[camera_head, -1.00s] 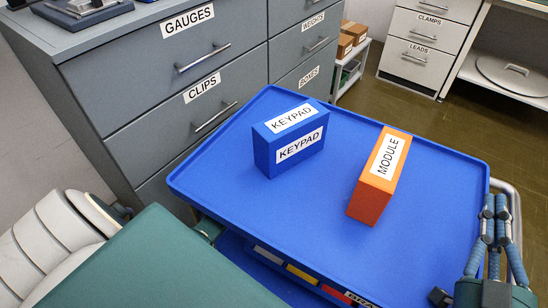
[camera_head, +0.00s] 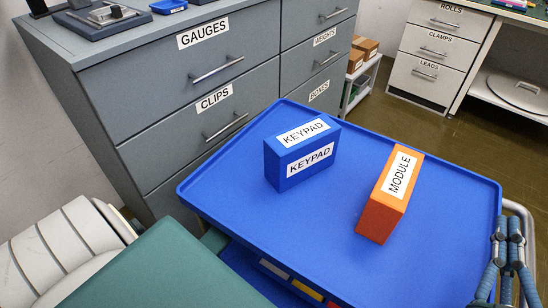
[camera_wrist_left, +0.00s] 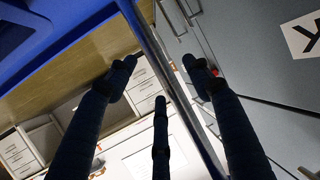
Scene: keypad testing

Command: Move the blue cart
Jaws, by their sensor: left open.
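The blue cart (camera_head: 240,178) fills the middle of the head view, with a blue KEYPAD box (camera_head: 300,157) and an orange MODULE box (camera_head: 390,195) upright on its top tray. A metal handle (camera_head: 526,222) shows at its right end. My right gripper (camera_head: 507,228) points up beside that handle. Whether its fingers are closed on the handle is unclear. My left gripper (camera_wrist_left: 160,80) is open in the left wrist view, its fingers on both sides of a metal bar (camera_wrist_left: 152,50) near the blue tray's edge. The left gripper is out of sight in the head view.
A grey drawer cabinet (camera_head: 150,90) stands close along the cart's far left side. White drawers (camera_head: 424,85) and a small shelf cart (camera_head: 362,82) stand at the back. Brown floor (camera_head: 450,135) is open beyond the tray.

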